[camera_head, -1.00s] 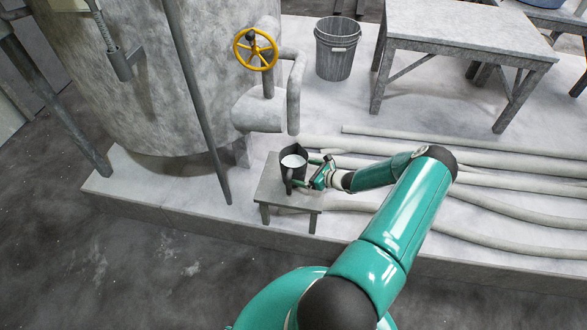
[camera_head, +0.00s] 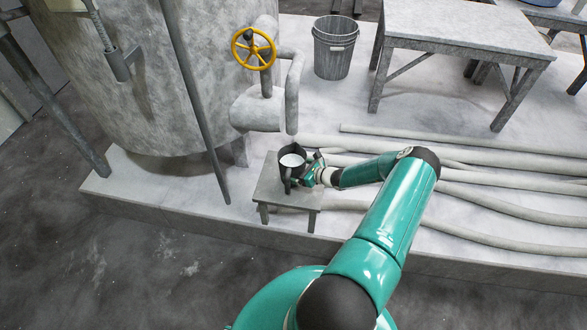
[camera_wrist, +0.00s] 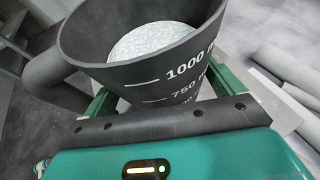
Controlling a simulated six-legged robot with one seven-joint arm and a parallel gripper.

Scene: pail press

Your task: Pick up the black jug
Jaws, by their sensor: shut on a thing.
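The black jug (camera_head: 291,162) stands upright on a small grey stool (camera_head: 270,193), below the end of a bent pipe. It has white volume marks and pale, whitish contents, seen close up in the wrist view (camera_wrist: 130,72). My gripper (camera_head: 305,176) reaches it from the right and is shut on the jug. In the wrist view its green fingers (camera_wrist: 165,97) lie on both sides of the jug's body, and the jug's handle sticks out to the left. The jug's base is hidden in the wrist view, and I cannot tell whether it still touches the stool.
A large grey tank (camera_head: 170,80) with a yellow valve wheel (camera_head: 253,48) and pipe (camera_head: 293,90) stands behind the stool. A thin pole (camera_head: 195,110) is left of it. Pipes (camera_head: 450,160) run along the floor at right. A grey bucket (camera_head: 334,50) and table (camera_head: 460,30) stand behind.

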